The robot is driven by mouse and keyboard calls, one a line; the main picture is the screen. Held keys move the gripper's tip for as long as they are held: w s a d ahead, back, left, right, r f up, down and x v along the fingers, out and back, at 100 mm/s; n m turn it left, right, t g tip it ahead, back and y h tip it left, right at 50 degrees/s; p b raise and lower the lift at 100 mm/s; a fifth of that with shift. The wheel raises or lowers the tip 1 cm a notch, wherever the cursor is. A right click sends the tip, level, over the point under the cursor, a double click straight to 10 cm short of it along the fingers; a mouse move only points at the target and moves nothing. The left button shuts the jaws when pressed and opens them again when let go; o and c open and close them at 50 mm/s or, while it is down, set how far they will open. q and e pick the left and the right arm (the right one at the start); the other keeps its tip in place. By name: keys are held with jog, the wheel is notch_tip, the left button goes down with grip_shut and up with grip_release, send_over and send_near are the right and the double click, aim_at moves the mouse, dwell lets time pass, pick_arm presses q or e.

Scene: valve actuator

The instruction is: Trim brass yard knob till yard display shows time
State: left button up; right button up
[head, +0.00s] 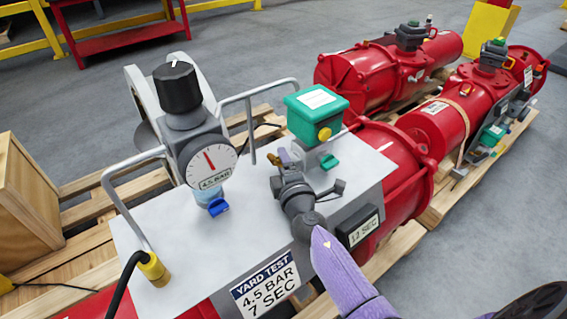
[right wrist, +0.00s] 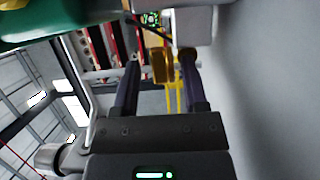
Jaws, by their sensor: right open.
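The brass knob (head: 285,157) is on the white panel beside the green-lidded box. It also shows in the right wrist view (right wrist: 162,66), between the two fingers. The yard display (head: 364,231) on the panel's front edge reads 12 SEC. A sign (head: 266,285) on the front reads YARD TEST 4.5 BAR 7 SEC. My right gripper (head: 282,172) reaches up from the lower middle, with its open fingertips at the brass knob, one on each side. Whether they touch it I cannot tell. My left gripper is not in view.
A regulator with a black knob (head: 177,87) and a gauge (head: 211,165) labelled 4.5 BAR stands left of the brass knob. The green box (head: 316,110) is close behind my gripper. Grey handrails (head: 247,98) rise from the panel. Red actuators (head: 390,72) lie behind.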

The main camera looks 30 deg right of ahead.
grip_shut()
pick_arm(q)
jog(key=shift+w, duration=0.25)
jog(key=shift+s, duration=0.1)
pick_arm(e)
jog(key=n+y, duration=0.1)
jog(key=y, duration=0.1)
jog(key=n+y+b, duration=0.1)
jog(key=n+y, duration=0.1)
jog(key=shift+d, duration=0.35)
jog(key=shift+d+n+y+b, duration=0.1)
jog(key=shift+n+y+b, duration=0.35)
jog(key=shift+y, duration=0.65)
jog(key=shift+r+n+y, duration=0.15)
jog(key=shift+n+y, duration=0.3)
jog(key=shift+y, duration=0.15)
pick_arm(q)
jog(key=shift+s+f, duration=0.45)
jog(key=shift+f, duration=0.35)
pick_arm(e)
jog(key=shift+r, duration=0.1)
